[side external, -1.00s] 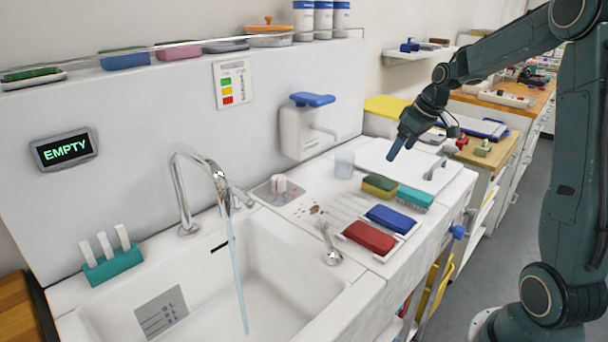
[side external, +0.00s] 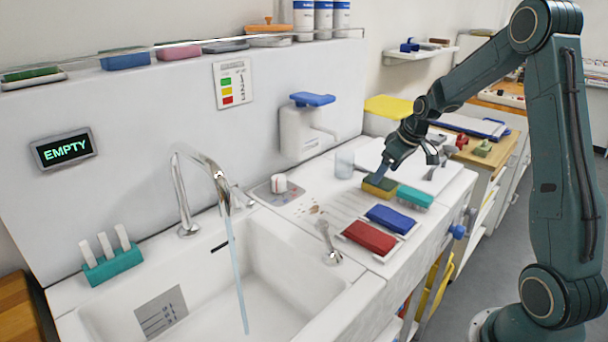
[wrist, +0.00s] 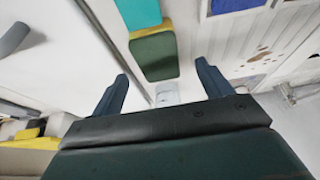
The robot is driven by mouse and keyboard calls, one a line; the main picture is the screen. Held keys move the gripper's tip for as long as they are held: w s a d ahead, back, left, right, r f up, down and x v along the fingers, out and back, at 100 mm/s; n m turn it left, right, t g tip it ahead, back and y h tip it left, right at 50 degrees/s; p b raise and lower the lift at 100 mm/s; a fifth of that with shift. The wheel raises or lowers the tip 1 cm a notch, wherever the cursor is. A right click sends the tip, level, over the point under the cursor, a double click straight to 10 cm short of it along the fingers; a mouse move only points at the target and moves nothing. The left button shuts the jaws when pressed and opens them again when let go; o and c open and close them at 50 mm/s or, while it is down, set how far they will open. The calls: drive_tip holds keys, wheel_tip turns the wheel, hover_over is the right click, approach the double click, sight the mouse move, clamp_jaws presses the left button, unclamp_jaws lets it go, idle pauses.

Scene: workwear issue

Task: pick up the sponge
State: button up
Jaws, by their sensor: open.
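The sponge (side external: 379,187), yellow below with a dark green top, lies on the white drainboard. In the wrist view the sponge (wrist: 154,57) shows its green face and a yellow edge, ahead of and between my fingertips. My gripper (side external: 384,174) points down at the sponge from just above in the side view, covering part of it. In the wrist view my gripper (wrist: 163,72) is open, with one finger on each side and nothing held. I cannot tell whether a finger touches the sponge.
A teal brush (side external: 414,197) sits right beside the sponge. Blue (side external: 391,219) and red (side external: 369,238) blocks lie in a white tray in front. A clear cup (side external: 344,164) stands behind to the left. A grey handle (side external: 436,156) rises at the right. The sink's tap (side external: 220,190) is running.

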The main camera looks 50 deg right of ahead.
drive_tip(key=shift+x, duration=2.55)
drive_tip(key=shift+d+f, duration=0.1)
drive_tip(key=shift+f, duration=0.1)
drive_tip(key=c, duration=1)
drive_tip(key=shift+c, duration=0.2)
drive_tip(key=shift+r, duration=0.15)
wheel_tip(320, 180, up, 20)
